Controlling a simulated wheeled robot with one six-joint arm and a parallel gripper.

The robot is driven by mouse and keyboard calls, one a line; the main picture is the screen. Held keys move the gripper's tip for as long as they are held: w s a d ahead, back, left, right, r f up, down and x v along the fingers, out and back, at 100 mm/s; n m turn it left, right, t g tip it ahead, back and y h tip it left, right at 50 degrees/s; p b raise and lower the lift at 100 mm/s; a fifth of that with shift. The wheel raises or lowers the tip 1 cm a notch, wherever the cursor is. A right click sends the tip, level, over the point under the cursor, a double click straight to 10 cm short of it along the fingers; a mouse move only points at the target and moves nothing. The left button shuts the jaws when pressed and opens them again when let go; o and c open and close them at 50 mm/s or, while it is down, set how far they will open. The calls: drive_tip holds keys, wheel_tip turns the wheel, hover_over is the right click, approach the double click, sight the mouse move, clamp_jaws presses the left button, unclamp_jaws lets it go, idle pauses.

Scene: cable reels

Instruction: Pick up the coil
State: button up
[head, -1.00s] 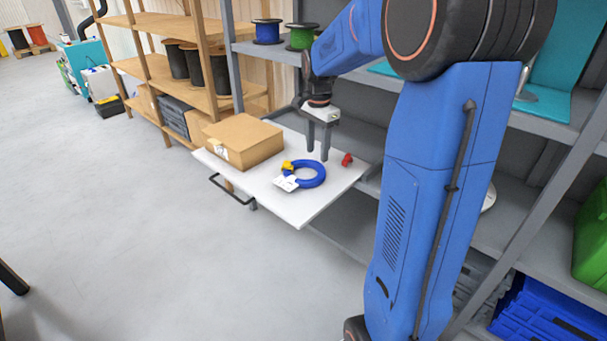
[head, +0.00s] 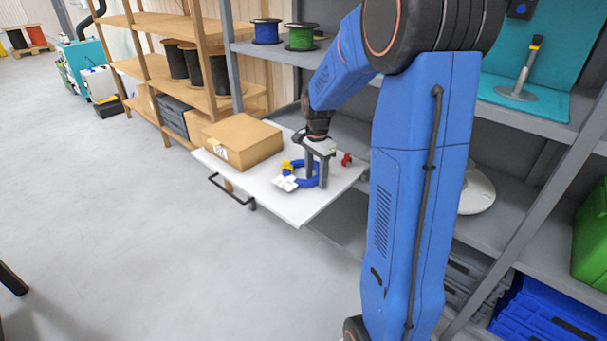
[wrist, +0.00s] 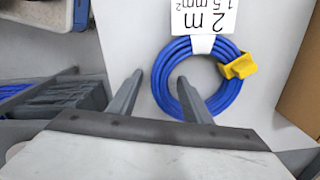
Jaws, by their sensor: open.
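The coil (head: 297,181) is a blue ring of cable lying on a white pull-out shelf (head: 302,211). In the wrist view the coil (wrist: 234,89) carries a white tag (wrist: 204,17) reading "2 m 1.5 mm²" and a yellow clip (wrist: 238,67). My gripper (head: 317,184) is open and points down at the coil's right side. In the wrist view my gripper (wrist: 158,92) has one finger outside the ring and the other overlapping its opening, with the coil's near side between them. I cannot tell whether the fingers touch the coil or shelf.
A cardboard box (head: 242,141) stands left of the coil on the white shelf. A small red object (head: 346,159) lies at its right. Grey shelving rises behind, with a blue reel (head: 266,31) and a green reel (head: 301,37). The shelf's front is clear.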

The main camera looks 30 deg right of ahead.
clamp_jaws()
idle(0.3)
wheel_tip(320, 180, up, 10)
idle(0.5)
